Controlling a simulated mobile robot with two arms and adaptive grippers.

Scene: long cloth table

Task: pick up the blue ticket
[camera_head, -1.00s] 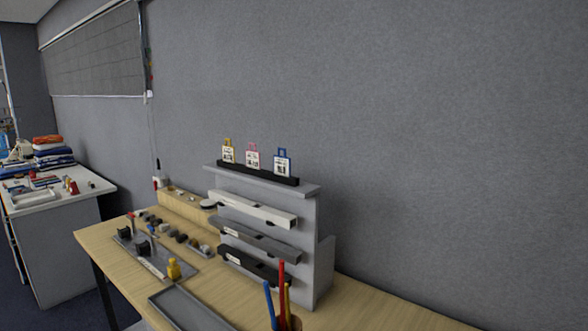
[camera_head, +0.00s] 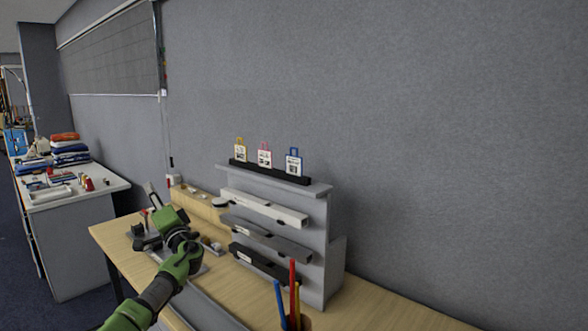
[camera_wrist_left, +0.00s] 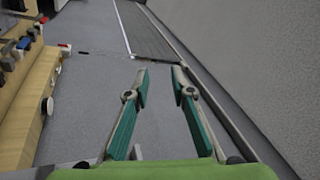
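The blue ticket (camera_head: 294,162) is a white card with a blue frame and a loop on top. It stands upright in a black holder (camera_head: 270,172) on the top of a grey rack, at the right end of a row of three. My left gripper (camera_head: 149,192) is over the table, left of the rack and below the ticket's height, well apart from it. In the left wrist view its two teal fingers (camera_wrist_left: 163,78) are spread with nothing between them. The ticket is not in the left wrist view. My right gripper is not in view.
A pink ticket (camera_head: 264,154) and a yellow ticket (camera_head: 240,149) stand left of the blue one. The grey rack (camera_head: 318,232) has several bars on its front. A cup with upright pencils (camera_head: 293,300) stands at the front. The grey wall (camera_head: 430,150) is close behind.

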